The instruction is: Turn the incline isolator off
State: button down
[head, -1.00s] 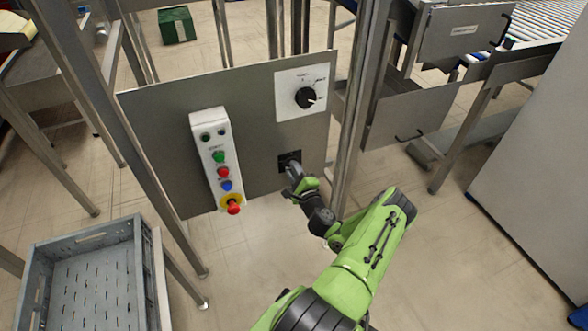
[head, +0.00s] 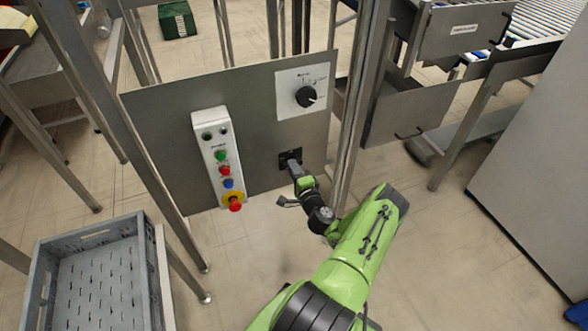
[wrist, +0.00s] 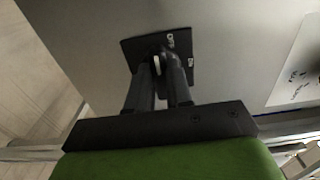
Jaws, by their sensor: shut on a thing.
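The isolator is a small black square plate (head: 284,156) low on the grey panel; it also fills the top middle of the wrist view (wrist: 133,52). White OFF and ON markings show on it in the wrist view, OFF near its top and ON near its right edge. My gripper (head: 294,166) is at the plate, and its two dark fingers (wrist: 160,75) are closed on the isolator's handle (wrist: 157,64). Only a pale sliver of the handle shows between the fingers. I cannot tell which marking the handle points to.
A large rotary selector (head: 306,97) sits above on the same panel. A push-button box (head: 210,134) with a red emergency button is to the left. An upright metal post (head: 350,120) stands close to the right of my gripper. A grey crate (head: 99,237) is at lower left.

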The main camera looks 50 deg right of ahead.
jog(key=shift+f, duration=0.1)
jog(key=c, duration=1)
grip_release()
jog(key=p+v, duration=0.4)
jog(key=v, duration=0.8)
